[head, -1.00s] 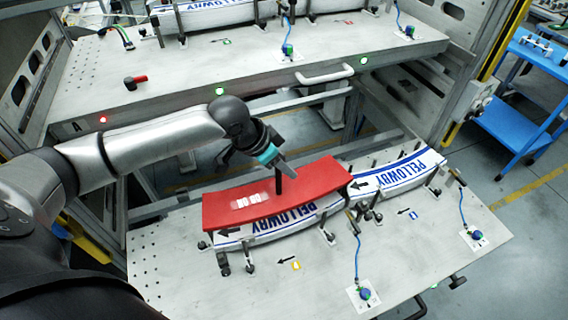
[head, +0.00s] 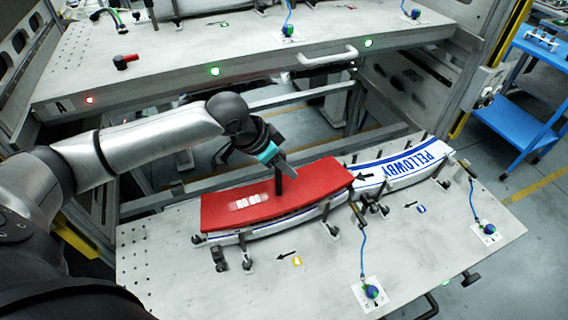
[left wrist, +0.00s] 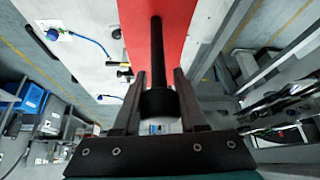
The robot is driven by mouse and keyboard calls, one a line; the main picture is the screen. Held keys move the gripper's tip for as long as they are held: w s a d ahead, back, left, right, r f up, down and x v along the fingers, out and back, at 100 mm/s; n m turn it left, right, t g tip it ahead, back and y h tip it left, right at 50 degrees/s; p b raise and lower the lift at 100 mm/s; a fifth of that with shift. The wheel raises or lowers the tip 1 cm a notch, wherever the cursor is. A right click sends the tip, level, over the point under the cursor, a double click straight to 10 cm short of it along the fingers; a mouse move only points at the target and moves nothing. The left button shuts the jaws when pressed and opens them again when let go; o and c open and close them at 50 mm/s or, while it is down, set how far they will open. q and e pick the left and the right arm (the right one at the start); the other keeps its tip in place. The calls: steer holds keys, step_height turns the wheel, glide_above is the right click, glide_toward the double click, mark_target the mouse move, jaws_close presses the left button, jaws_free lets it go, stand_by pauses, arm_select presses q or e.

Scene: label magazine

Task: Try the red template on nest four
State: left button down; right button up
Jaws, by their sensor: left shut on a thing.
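The red template (head: 262,202) is a long curved plate with a pale label and a black post handle (head: 279,184). My left gripper (head: 282,170) is shut on the handle; its fingers close around the post in the left wrist view (left wrist: 158,95). The template lies over the left nest on the lower tray (head: 190,285), covering nearly all of its label stack. Whether it touches the stack cannot be told. The right nest holds a white and blue PELLOWBY label stack (head: 410,168). Nest numbers are too small to read. My right gripper is not in view.
Dark posts (head: 333,228) stand around the nests. Blue cables rise from blue-capped fittings (head: 371,291) at the tray's front and right. An upper tray (head: 180,72) with a handle (head: 328,55) is behind. A blue cart (head: 515,125) stands right.

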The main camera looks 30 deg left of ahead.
arm_select(q)
steer(key=shift+f, duration=0.4)
steer(key=shift+c, duration=2.1)
jaws_free()
steer(key=shift+o, duration=0.2)
steer(key=shift+f, duration=0.15)
steer(key=p+v, duration=0.2)
steer(key=v, duration=1.3)
steer(key=shift+s, duration=0.1)
